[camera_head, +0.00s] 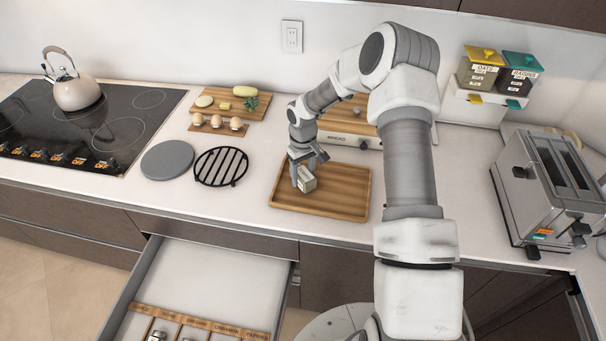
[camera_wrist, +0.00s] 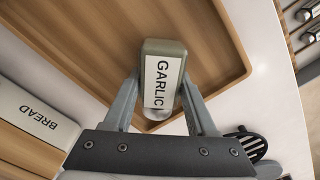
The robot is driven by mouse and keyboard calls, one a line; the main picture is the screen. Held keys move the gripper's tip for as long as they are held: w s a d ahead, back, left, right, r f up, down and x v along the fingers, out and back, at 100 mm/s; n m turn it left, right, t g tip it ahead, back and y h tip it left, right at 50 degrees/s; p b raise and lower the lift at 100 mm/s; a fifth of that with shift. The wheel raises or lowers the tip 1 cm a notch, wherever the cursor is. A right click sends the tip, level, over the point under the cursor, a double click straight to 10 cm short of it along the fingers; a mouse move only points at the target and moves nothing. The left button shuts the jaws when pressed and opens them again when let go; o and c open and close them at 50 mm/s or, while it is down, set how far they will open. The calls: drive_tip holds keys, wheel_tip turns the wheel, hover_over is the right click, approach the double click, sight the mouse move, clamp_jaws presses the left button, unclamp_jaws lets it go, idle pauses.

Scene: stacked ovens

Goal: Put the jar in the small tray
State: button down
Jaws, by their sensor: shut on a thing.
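My gripper (camera_head: 301,178) is shut on a jar (camera_head: 308,182) with a green-grey body and a white label. In the wrist view the label of the jar (camera_wrist: 162,75) reads "GARLIC", and the two fingers of my gripper (camera_wrist: 162,95) hold it from both sides. The jar is over the left part of the wooden tray (camera_head: 345,205), which lies on the counter. The tray (camera_wrist: 225,85) spreads beneath the jar in the wrist view. I cannot tell whether the jar touches the tray floor.
An open drawer (camera_head: 205,285) below the counter holds labelled wooden slots with jars. A bread box (camera_head: 365,143) stands behind the tray. A black trivet (camera_head: 221,167) and grey disc (camera_head: 167,160) lie to the left. A toaster (camera_head: 548,190) stands at right.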

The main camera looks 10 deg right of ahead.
drive_tip(key=shift+f, duration=0.3)
drive_tip(key=shift+f, duration=0.15)
drive_tip(key=shift+c, duration=1)
unclamp_jaws()
